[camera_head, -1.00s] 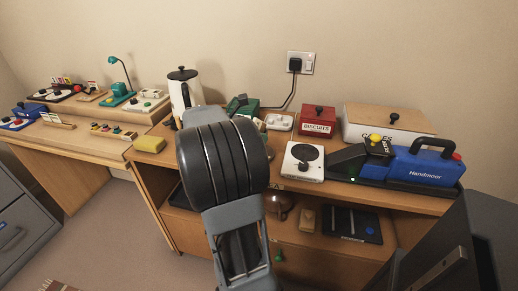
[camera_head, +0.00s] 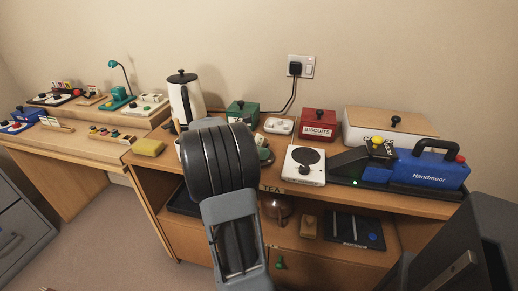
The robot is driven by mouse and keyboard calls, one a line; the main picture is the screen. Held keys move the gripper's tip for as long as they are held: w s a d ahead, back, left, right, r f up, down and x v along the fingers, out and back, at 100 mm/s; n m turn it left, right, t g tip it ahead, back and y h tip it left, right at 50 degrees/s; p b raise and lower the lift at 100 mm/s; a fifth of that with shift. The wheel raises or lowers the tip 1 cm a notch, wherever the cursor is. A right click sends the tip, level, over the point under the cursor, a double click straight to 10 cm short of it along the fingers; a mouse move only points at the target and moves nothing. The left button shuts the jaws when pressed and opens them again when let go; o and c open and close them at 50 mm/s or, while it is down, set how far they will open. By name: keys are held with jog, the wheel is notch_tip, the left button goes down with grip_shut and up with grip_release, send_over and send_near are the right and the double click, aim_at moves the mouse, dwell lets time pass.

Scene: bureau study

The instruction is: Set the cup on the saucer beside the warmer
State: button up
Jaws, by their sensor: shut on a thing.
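The warmer appears to be the white box with a round black plate (camera_head: 304,165) on the right-hand counter. My arm's large dark joint fills the middle of the view and hides the counter behind it. My gripper is hidden behind my own arm, so I cannot see its fingers or what they hold. I cannot make out the cup or the saucer for certain. A white sliver (camera_head: 178,149) shows at the left edge of my arm. Small dark green and pale pieces (camera_head: 265,152) show at its right edge, partly covered.
A white kettle (camera_head: 186,100), a green box (camera_head: 242,112), a red biscuit tin (camera_head: 319,124) and a blue machine (camera_head: 426,168) crowd the counter. A yellow block (camera_head: 148,147) lies at its left end. A lower shelf holds a black tray (camera_head: 354,229). Floor shows at lower left.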

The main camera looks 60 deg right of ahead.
jog(key=shift+f, duration=0.2)
jog(key=o, duration=1)
jog(key=shift+c, duration=0.2)
jog(key=shift+r, duration=0.25)
jog(key=p+v, duration=0.2)
jog(key=v, duration=1)
jog(key=shift+p, duration=0.3)
jog(key=s+a+f+m+t+y, duration=0.1)
jog(key=a+f+m+t+y, duration=0.1)
jog(key=a, duration=0.8)
jog(key=s+a+f+m+t+y, duration=0.2)
jog(key=a+t, duration=0.4)
jog(key=a, duration=0.4)
jog(key=s+a+f+m+t+y, duration=0.1)
jog(key=a+f+m+t+y, duration=0.2)
jog(key=a+m+y, duration=0.3)
jog(key=a+t, duration=0.1)
jog(key=a, duration=0.3)
jog(key=shift+s+f, duration=0.25)
jog(key=shift+s, duration=0.05)
